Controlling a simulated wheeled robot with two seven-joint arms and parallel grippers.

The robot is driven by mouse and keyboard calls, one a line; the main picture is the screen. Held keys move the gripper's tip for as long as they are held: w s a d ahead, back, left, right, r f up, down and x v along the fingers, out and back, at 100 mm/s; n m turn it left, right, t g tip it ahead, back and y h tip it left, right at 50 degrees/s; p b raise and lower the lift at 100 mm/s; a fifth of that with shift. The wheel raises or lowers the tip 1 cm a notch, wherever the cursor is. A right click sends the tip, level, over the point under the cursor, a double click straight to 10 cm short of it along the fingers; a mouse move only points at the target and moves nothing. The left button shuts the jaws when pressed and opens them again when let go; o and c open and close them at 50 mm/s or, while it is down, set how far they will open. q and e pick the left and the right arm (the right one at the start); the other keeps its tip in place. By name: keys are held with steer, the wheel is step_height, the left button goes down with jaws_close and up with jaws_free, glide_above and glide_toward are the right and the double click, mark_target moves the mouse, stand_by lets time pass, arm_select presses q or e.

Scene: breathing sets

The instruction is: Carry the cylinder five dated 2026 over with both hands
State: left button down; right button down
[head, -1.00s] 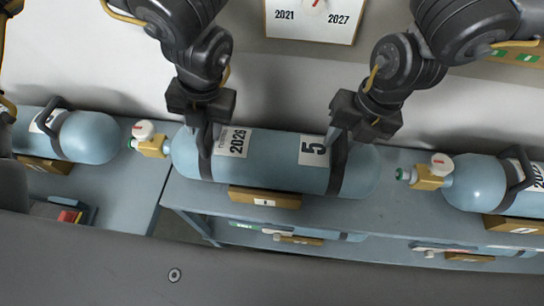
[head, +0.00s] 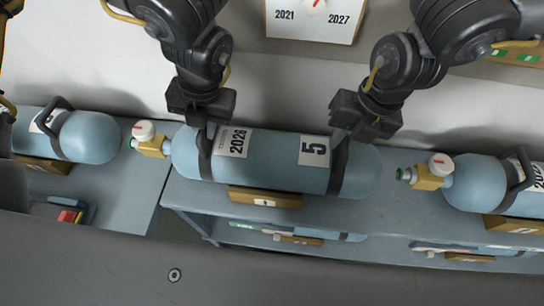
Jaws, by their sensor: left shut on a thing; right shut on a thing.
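The light blue cylinder five (head: 275,160) lies on its side at the middle of the head view. Its labels read 2026 and 5, and its brass valve with a white knob (head: 145,131) points left. It is at a wooden cradle (head: 265,197) on the grey shelf; I cannot tell whether it touches the cradle. My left gripper (head: 208,130) is shut on the cylinder's left black handle, beside the 2026 label. My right gripper (head: 345,133) is shut on its right black handle, beside the 5 label. The fingertips are partly hidden against the handles.
Another blue cylinder (head: 90,137) lies to the left, and one more (head: 475,183) lies close on the right with its valve facing cylinder five. More cylinders lie on a lower shelf. A sign (head: 312,18) reading 2021 and 2027 is on the back wall.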

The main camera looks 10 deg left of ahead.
arm_select(q)
steer(key=shift+a, duration=0.1)
arm_select(e)
steer(key=shift+d, duration=0.1)
stand_by(0.6)
arm_select(q)
steer(key=shift+w+r, duration=0.15)
steer(key=shift+r, duration=0.1)
arm_select(e)
steer(key=shift+w+r, duration=0.15)
steer(key=shift+r, duration=0.1)
arm_select(q)
steer(key=shift+r, duration=0.1)
arm_select(e)
steer(key=shift+r, duration=0.1)
